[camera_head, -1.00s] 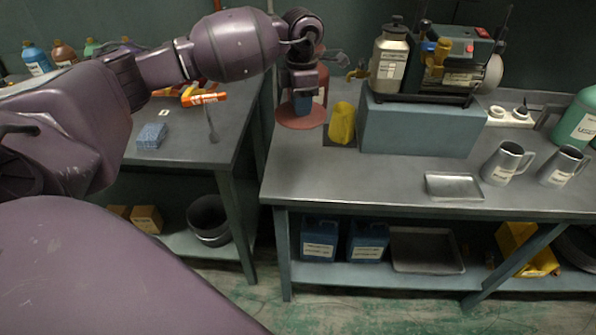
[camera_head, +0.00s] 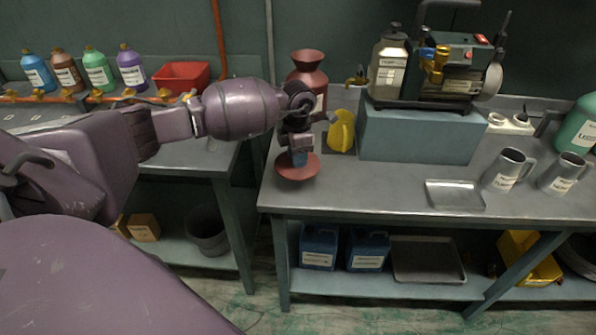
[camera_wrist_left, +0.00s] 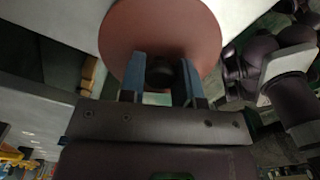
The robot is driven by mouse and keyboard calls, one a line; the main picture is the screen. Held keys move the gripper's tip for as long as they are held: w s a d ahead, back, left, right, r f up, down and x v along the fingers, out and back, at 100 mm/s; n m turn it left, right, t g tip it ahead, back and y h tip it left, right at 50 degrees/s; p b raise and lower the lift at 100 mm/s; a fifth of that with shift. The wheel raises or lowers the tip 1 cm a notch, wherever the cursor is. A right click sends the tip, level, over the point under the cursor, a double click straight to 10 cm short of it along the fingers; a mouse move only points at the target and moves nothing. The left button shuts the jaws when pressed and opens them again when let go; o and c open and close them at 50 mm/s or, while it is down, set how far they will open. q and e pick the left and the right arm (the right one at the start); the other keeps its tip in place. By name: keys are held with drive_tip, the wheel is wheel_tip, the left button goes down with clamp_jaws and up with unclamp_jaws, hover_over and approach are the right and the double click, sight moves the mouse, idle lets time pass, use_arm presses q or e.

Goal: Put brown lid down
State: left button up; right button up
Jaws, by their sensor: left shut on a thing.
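The brown lid (camera_head: 297,171) is a round reddish-brown disc near the left front edge of the main bench. My left gripper (camera_head: 299,157) is above it, with its blue fingers shut on the lid's dark knob. In the left wrist view, the lid (camera_wrist_left: 130,35) fills the top middle, and the gripper (camera_wrist_left: 161,80) has a finger on each side of the knob. The lid looks level; I cannot tell whether it touches the bench top. A reddish-brown urn (camera_head: 308,78) with a flared top stands behind the gripper. My right gripper is not in view.
A yellow jug (camera_head: 341,131) stands just right of the lid. A blue-grey block (camera_head: 420,135) carries a pump machine. A metal tray (camera_head: 454,195) and steel pitchers (camera_head: 508,170) are to the right. The bench top (camera_head: 370,185) between lid and tray is clear.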

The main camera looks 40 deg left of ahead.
sight(297, 172)
use_arm(q)
drive_tip(key=shift+f+b, duration=0.4)
drive_tip(key=shift+f, duration=2.55)
drive_tip(key=o, duration=0.9)
wheel_tip(297, 172, up, 12)
drive_tip(key=shift+p, duration=0.65)
drive_tip(key=s+d+f+n+t+h, duration=0.2)
drive_tip(key=s+d+n+h, duration=0.25)
drive_tip(key=d, duration=0.35)
drive_tip(key=s+d+f+n+t+h, duration=0.35)
drive_tip(key=d+h, duration=0.25)
drive_tip(key=d, duration=0.2)
drive_tip(key=s+d+f+n+t+h, duration=0.2)
drive_tip(key=s+d+n+h, duration=0.2)
drive_tip(key=d+h, duration=0.3)
drive_tip(key=s+a+f+n+t+y, duration=0.1)
drive_tip(key=s+a+f+n+y, duration=0.3)
drive_tip(key=n, duration=0.6)
drive_tip(key=s+a+f+n+t+y, duration=0.1)
drive_tip(key=s+a+f+n+y, duration=0.3)
drive_tip(key=s+n+y, duration=0.3)
drive_tip(key=s+a+f+n+t+y, duration=0.1)
drive_tip(key=s+a+f+n+y, duration=0.3)
drive_tip(key=n, duration=0.9)
drive_tip(key=shift+s+a+f+t+y, duration=0.2)
drive_tip(key=shift+s+f+t+y, duration=0.05)
drive_tip(key=shift+s+f+y, duration=1.15)
